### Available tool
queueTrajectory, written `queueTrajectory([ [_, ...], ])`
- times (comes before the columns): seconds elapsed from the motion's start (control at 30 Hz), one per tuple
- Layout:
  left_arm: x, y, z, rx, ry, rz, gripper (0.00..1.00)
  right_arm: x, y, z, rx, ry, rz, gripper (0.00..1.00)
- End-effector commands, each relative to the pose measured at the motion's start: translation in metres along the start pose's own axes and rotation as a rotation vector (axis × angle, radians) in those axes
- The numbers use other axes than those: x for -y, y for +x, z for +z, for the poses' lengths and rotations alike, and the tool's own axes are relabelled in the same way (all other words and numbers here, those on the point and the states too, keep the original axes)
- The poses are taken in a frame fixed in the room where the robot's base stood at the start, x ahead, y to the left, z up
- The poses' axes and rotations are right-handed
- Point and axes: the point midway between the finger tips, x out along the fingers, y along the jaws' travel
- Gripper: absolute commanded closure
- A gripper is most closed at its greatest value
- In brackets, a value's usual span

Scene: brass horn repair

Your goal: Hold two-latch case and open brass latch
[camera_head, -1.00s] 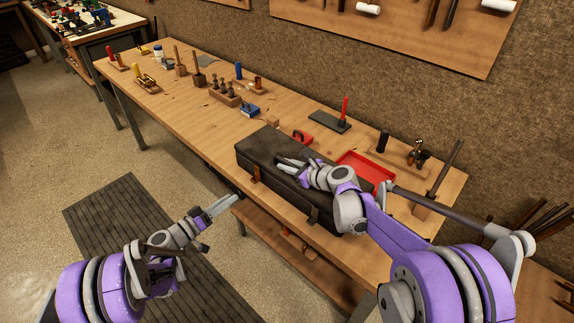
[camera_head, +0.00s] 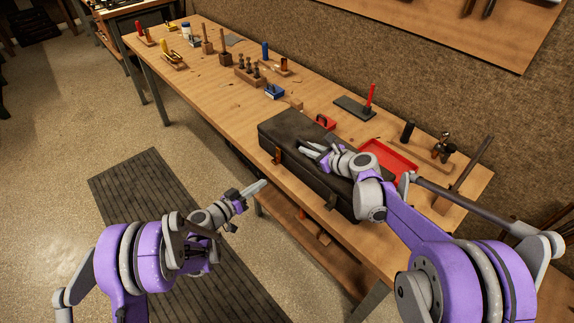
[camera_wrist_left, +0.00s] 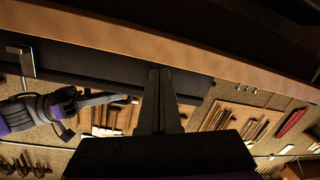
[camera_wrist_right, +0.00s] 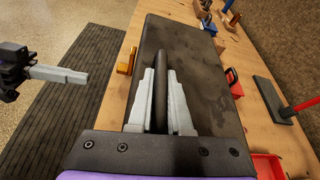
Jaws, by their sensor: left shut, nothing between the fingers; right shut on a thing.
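The dark two-latch case (camera_head: 290,130) lies on the bench. Its brass latch (camera_head: 278,155) is on the near side, toward the left end, and also shows in the right wrist view (camera_wrist_right: 126,62). A darker latch (camera_head: 331,201) sits further right on the same side. My right gripper (camera_head: 311,150) is over the case top, shut on the case's dark bar-like handle (camera_wrist_right: 160,88). My left gripper (camera_head: 258,188) is shut and empty, in front of the bench, below and apart from the brass latch. Its closed fingers also show in the left wrist view (camera_wrist_left: 160,95).
A red tray (camera_head: 385,157) is behind the case on the right. A red-handled tool on a dark block (camera_head: 358,106) stands behind it. Wooden tool blocks (camera_head: 250,77) fill the bench to the left. A lower shelf (camera_head: 300,235) is under the bench; the floor mat (camera_head: 140,195) is clear.

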Motion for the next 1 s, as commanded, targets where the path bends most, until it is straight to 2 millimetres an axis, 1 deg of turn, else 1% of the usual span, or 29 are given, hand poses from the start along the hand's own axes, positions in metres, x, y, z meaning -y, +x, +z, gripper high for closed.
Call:
queueTrajectory([
  [0.03,-0.013,0.009,0.011,0.020,0.106,-0.040,1.00,0.000,0.000,0.000,0.000,0.000,0.000,1.00],
  [0.1,-0.026,0.016,0.025,0.052,0.291,-0.116,1.00,0.000,0.000,0.000,0.000,0.000,0.000,1.00],
  [0.23,-0.049,0.019,0.042,0.115,0.661,-0.253,1.00,0.000,0.000,0.000,0.000,0.000,0.000,1.00],
  [0.33,-0.067,0.018,0.046,0.160,0.952,-0.353,1.00,0.000,0.000,0.000,0.000,0.000,0.000,1.00],
  [0.4,-0.078,0.016,0.046,0.191,1.149,-0.423,1.00,0.000,0.000,0.000,0.000,0.000,0.000,1.00],
  [0.5,-0.095,0.009,0.041,0.236,1.395,-0.518,1.00,0.000,0.000,0.000,0.000,0.000,0.000,1.00],
  [0.6,-0.110,0.000,0.035,0.277,1.586,-0.599,1.00,0.000,0.000,0.000,0.000,0.000,0.000,1.00],
  [0.7,-0.120,-0.007,0.029,0.310,1.716,-0.661,1.00,0.000,0.000,0.000,0.000,0.000,0.000,1.00],
  [0.8,-0.127,-0.013,0.025,0.331,1.789,-0.699,1.00,0.000,0.000,0.000,0.000,0.000,0.000,1.00],
  [1.0,-0.128,-0.015,0.023,0.342,1.820,-0.717,1.00,0.000,0.000,0.000,0.000,0.000,0.000,1.00],
])
